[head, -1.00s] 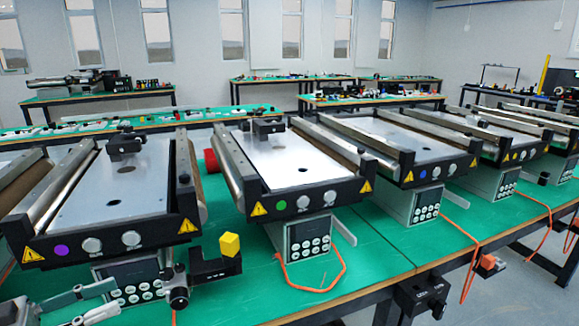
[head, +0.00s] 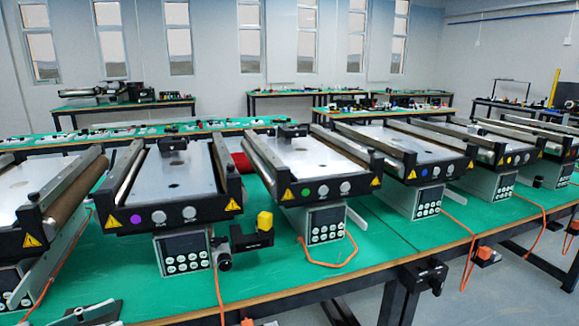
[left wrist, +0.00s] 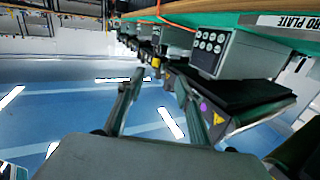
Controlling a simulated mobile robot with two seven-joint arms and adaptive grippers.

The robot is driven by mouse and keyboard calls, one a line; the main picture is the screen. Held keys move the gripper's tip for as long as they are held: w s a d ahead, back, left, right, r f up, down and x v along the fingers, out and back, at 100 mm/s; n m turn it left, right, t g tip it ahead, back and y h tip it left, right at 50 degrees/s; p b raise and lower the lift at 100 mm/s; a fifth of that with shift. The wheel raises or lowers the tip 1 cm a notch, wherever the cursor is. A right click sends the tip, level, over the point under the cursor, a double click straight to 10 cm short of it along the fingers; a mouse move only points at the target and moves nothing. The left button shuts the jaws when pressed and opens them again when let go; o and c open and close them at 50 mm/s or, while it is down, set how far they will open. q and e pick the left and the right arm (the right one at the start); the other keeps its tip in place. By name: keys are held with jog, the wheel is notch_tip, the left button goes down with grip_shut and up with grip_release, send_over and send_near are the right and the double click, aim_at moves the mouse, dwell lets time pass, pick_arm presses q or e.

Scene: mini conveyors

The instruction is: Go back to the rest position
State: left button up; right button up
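My right gripper is in neither view.
A row of mini conveyors stands on a green bench (head: 375,252), including one with a purple dot (head: 175,213) and one with a green dot (head: 325,188). A yellow block (head: 265,221) sits on a black bracket (head: 251,239). Orange cables hang at the front.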

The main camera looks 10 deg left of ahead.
pick_arm(q)
jog(key=s+a+f+n+y+p, duration=0.1)
jog(key=s+f+n+y+p, duration=0.2)
jog(key=f, duration=0.6)
jog(key=s+a+f+n+y, duration=0.1)
jog(key=s+f+y, duration=0.1)
jog(key=f+y, duration=0.45)
jog(key=s+d+f+g+h+p, duration=0.1)
jog(key=d+f, duration=0.5)
jog(key=d, duration=0.7)
jog(key=s+d+f+g+h+p, duration=0.1)
jog(key=d+f+g, duration=0.1)
jog(key=d+f, duration=0.5)
jog(key=d, duration=0.5)
jog(key=shift+s+d+m+g+p, duration=0.25)
jog(key=shift+d+m+g+p, duration=0.05)
jog(key=shift+d+m, duration=0.1)
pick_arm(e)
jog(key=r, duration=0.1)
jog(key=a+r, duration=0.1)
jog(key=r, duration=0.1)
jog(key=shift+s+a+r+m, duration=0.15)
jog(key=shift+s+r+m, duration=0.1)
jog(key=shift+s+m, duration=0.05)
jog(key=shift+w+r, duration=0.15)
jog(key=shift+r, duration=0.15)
pick_arm(q)
jog(key=shift+a, duration=0.1)
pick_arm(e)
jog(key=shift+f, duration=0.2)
